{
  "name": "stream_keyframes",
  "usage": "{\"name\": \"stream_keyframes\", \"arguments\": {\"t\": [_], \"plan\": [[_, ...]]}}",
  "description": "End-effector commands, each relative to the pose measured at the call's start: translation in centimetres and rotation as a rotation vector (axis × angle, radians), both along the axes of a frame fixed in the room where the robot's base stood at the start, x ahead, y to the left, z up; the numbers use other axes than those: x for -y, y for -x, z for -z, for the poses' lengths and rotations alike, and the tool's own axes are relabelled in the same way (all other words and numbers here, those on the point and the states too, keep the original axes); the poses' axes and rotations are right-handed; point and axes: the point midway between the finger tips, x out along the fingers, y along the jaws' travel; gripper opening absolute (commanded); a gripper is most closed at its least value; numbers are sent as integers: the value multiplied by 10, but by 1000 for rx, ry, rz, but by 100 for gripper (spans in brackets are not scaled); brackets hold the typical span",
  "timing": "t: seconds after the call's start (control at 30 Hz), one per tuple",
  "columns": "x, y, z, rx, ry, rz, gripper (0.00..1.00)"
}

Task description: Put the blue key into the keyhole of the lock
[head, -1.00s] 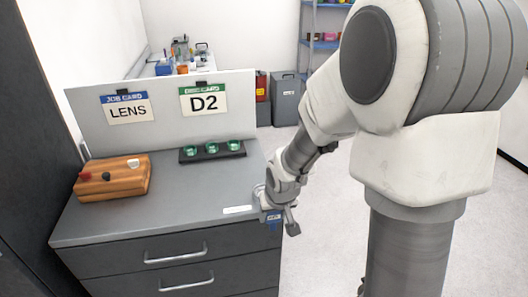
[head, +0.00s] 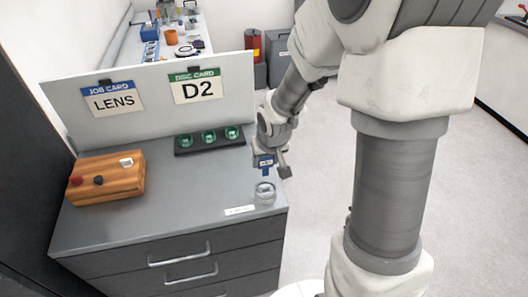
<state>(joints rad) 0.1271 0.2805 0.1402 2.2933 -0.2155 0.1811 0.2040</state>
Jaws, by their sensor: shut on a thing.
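My gripper (head: 267,166) is above the right end of the grey cabinet top. It is shut on the small blue key (head: 265,172), whose lower part points down. A pale mark shows on the blue part at the jaws. Below the key, a round clear glass-like piece (head: 265,193) sits on the cabinet top near its right front corner; the key appears apart from it. I cannot make out a lock or keyhole for certain. A wooden box (head: 118,186) at the left has red, black and white pieces on top.
The grey cabinet top (head: 190,185) is clear in the middle. A dark rack (head: 183,150) with green discs stands at the back. Behind it is a white panel (head: 150,120) with LENS and D2 cards. A white label (head: 240,210) lies near the front edge.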

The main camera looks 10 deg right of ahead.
Motion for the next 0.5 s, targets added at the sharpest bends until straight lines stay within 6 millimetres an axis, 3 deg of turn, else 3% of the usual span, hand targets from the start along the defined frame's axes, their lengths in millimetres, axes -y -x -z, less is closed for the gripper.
{"name": "stream_keyframes", "arguments": {"t": [0.5], "plan": [[0, 0, 28, 0, 0, 1, 0]]}}
